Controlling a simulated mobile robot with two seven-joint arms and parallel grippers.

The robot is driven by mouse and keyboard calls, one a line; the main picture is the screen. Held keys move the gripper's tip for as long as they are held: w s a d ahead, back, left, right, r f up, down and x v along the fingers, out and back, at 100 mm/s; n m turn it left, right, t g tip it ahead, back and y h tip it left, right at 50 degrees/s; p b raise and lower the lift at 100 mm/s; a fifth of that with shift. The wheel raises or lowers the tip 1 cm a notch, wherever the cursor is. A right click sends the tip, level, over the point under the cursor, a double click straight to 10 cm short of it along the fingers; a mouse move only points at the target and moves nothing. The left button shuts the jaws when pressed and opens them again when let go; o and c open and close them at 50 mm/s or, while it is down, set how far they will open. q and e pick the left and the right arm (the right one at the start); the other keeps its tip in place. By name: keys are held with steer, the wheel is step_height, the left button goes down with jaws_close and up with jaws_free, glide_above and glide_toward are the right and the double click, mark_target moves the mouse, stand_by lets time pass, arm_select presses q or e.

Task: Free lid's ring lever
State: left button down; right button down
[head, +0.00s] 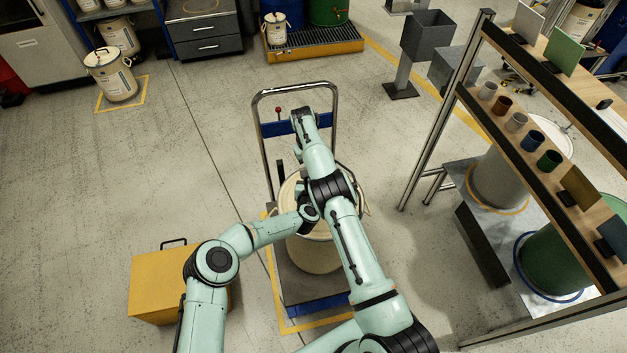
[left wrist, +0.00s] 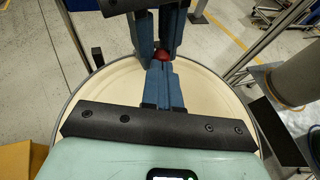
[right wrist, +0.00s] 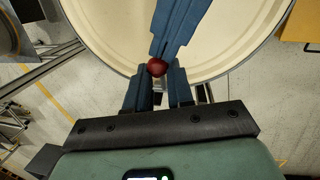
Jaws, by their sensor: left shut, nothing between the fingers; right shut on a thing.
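The cream drum lid (left wrist: 100,92) fills the middle of the left wrist view; it also shows in the right wrist view (right wrist: 110,40). A red ball knob (right wrist: 157,67) sits at the lid's rim, and the left wrist view shows it too (left wrist: 162,56). My right gripper (right wrist: 158,74) is shut on this knob, its two blue fingers on either side. My left gripper (left wrist: 159,68) is shut and empty, its fingertips close beside the knob; I cannot tell whether they touch it. The lever's arm is hidden behind the fingers. In the head view my arms hide both grippers.
The drum (head: 315,255) stands on a blue trolley with a tall metal handle (head: 258,150). A yellow box (head: 155,285) is at the left on the floor. A shelf rack (head: 440,120) with cups stands at the right.

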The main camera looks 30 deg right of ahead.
arm_select(q)
steer(key=shift+w+r, duration=0.4)
steer(key=shift+w, duration=0.1)
arm_select(e)
steer(key=shift+s+a, duration=0.1)
steer(key=shift+a, duration=0.1)
steer(key=c, duration=1)
jaws_free()
steer(key=shift+c, duration=0.2)
arm_select(q)
steer(key=shift+s, duration=0.1)
steer(key=shift+f, duration=0.1)
arm_select(e)
steer(key=shift+d+r, duration=0.1)
